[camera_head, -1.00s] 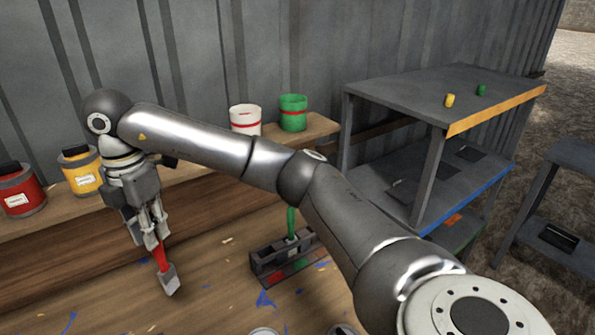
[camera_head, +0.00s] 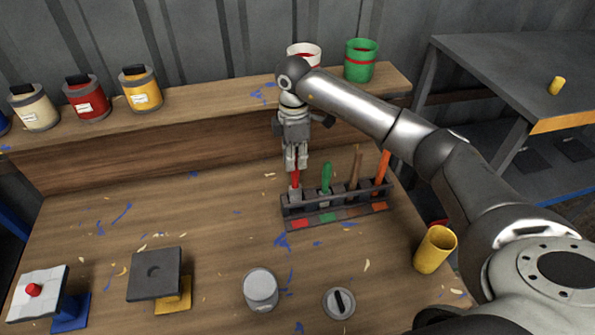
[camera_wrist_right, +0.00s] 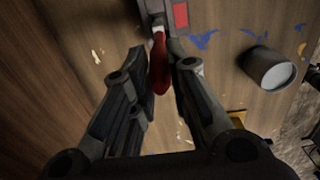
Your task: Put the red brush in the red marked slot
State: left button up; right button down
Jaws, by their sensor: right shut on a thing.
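The dark brush rack (camera_head: 343,210) stands at the right of the workbench. The red marked slot has a red patch (camera_head: 300,223) in front of it, at the rack's left end. My right gripper (camera_head: 297,165) is above that end and shut on the red brush (camera_head: 296,180), which points downward. The brush's lower end is at the red marked slot; how deep it sits inside is hard to tell. In the right wrist view the red handle (camera_wrist_right: 160,70) lies between the fingers, with the red patch (camera_wrist_right: 180,16) beside it. My left gripper is not in view.
A green brush (camera_head: 326,178), a brown one (camera_head: 356,167) and an orange one (camera_head: 382,170) stand in the rack. A yellow cup (camera_head: 434,250) is to its right, a grey can (camera_head: 261,289) in front. Paint tins line the back shelf.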

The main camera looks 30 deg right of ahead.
aim_at(296, 170)
jog(key=shift+d+f, duration=0.15)
jog(key=shift+f, duration=0.5)
notch_tip(296, 170, down, 2)
jog(key=shift+s+f+p, duration=0.1)
jog(key=shift+f+p, duration=0.05)
jog(key=shift+p, duration=0.4)
jog(key=shift+f, duration=0.4)
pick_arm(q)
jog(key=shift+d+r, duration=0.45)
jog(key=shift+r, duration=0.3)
pick_arm(e)
jog(key=shift+f, duration=0.1)
jog(key=shift+f, duration=0.15)
jog(key=c, duration=1.4)
grip_release()
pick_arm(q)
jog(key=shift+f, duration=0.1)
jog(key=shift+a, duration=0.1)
